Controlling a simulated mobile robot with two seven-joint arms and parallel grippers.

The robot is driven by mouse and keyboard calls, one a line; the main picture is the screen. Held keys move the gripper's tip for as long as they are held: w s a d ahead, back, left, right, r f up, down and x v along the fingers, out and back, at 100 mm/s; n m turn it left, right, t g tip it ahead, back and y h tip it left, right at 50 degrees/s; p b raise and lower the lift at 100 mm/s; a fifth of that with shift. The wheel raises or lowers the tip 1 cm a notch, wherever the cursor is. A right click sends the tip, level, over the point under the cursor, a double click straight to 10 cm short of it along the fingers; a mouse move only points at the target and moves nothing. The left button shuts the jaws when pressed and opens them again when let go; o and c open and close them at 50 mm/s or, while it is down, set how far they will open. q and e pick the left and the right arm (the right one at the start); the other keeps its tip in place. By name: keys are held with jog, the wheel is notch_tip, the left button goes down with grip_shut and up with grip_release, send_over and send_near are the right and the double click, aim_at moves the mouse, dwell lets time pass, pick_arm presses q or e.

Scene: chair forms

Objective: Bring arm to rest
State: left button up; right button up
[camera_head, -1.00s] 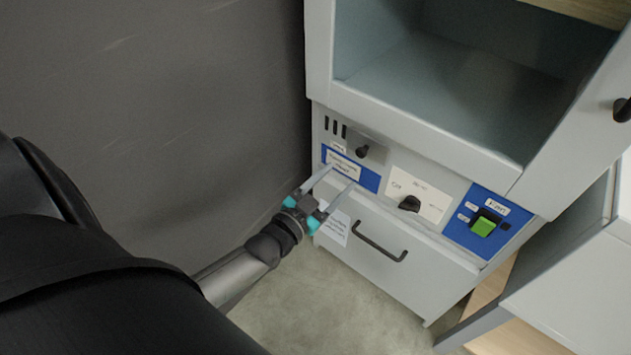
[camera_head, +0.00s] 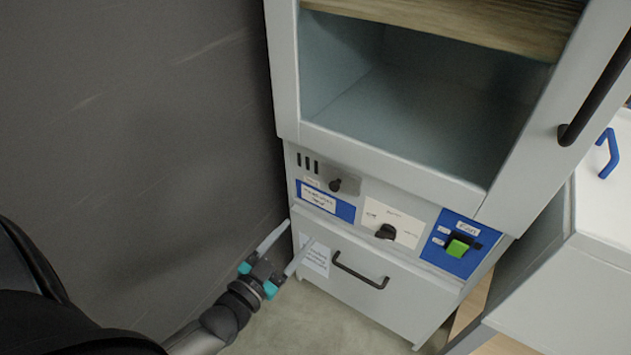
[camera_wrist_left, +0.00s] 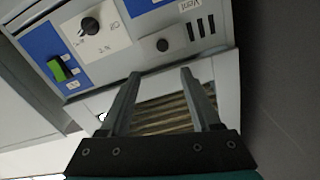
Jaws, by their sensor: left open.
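My left gripper (camera_head: 279,249) is open and empty. In the head view it is at the lower left of the grey cabinet, in front of the drawer's left side. In the left wrist view its two parallel fingers (camera_wrist_left: 160,90) point toward the cabinet's lower front, with nothing between them. My right gripper is in neither view.
The grey cabinet has an open compartment (camera_head: 400,105). Below it are a black knob (camera_head: 386,231), a green switch (camera_head: 457,248) and a drawer (camera_head: 385,300). A dark wall (camera_head: 150,130) stands at left. A white cabinet (camera_head: 565,290) stands at right.

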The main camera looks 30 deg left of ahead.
pick_arm(q)
jog(key=s+f+g+y+p, duration=0.1)
jog(key=s+f+g, duration=0.1)
jog(key=f, duration=0.4)
jog(key=s+f+g, duration=0.2)
jog(key=f+g, duration=0.1)
jog(key=f, duration=0.4)
jog(key=s+d+f+n+g+y+p, duration=0.1)
jog(key=s+f+g+p, duration=0.1)
jog(key=s+f+g, duration=0.8)
jog(key=s+f, duration=0.8)
jog(key=s, duration=0.4)
jog(key=shift+s+f+n+g, duration=0.15)
jog(key=shift+f+n+g, duration=0.15)
jog(key=shift+f+g, duration=0.1)
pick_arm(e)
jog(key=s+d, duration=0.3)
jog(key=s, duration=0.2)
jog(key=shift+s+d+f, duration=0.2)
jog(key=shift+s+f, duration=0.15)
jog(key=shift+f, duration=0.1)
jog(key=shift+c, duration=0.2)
